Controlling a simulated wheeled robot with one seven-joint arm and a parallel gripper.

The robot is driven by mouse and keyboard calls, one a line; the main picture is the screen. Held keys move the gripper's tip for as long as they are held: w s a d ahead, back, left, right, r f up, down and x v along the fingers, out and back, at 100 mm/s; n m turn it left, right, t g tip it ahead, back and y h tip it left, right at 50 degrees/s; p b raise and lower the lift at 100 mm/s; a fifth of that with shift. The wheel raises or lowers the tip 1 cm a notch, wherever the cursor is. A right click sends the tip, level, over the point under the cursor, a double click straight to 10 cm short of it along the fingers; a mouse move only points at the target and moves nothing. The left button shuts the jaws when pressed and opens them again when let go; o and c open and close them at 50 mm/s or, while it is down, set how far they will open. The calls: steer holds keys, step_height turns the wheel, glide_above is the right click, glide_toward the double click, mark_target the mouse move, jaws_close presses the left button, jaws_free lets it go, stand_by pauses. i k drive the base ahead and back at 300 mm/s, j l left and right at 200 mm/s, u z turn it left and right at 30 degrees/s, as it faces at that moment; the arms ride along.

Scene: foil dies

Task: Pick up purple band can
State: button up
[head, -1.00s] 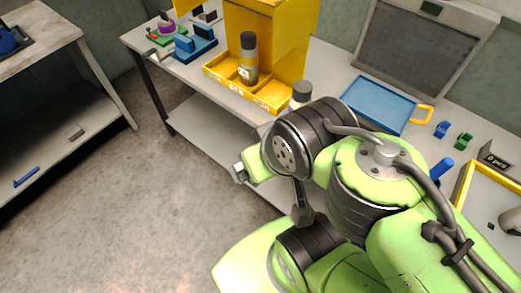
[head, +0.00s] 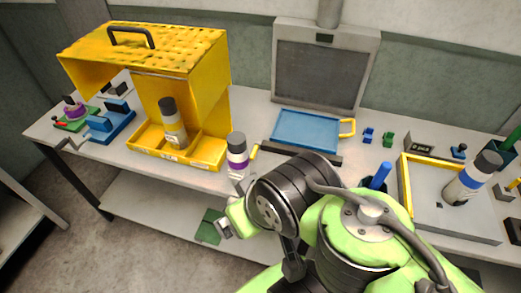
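The purple band can (head: 238,157) stands upright on the table, right of the yellow caddy. It has a dark cap, a white body and a purple band; its lower end is close to my arm in the picture. My gripper (head: 224,230) shows small at the lower left end of my green arm, in front of the table edge and below the can. It appears to hold nothing, but its fingers are too small to tell open from shut.
A yellow caddy (head: 215,150) holds a can with a yellowish-grey band (head: 173,122). A blue tray (head: 305,130) lies behind the purple band can. A blue band can (head: 471,180) stands at a yellow-edged tray (head: 404,185) on the right. Blue fixtures (head: 112,124) stand far left.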

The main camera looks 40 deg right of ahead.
mark_target(239, 164)
steer(key=z, duration=0.55)
steer(key=i+j+z, duration=0.15)
steer(key=j, duration=0.3)
steer(key=i+j+z, duration=0.2)
steer(key=j, duration=0.25)
steer(key=j+z, duration=0.15)
steer(key=j, duration=0.3)
steer(key=i+j+z, duration=0.15)
steer(key=j, duration=0.35)
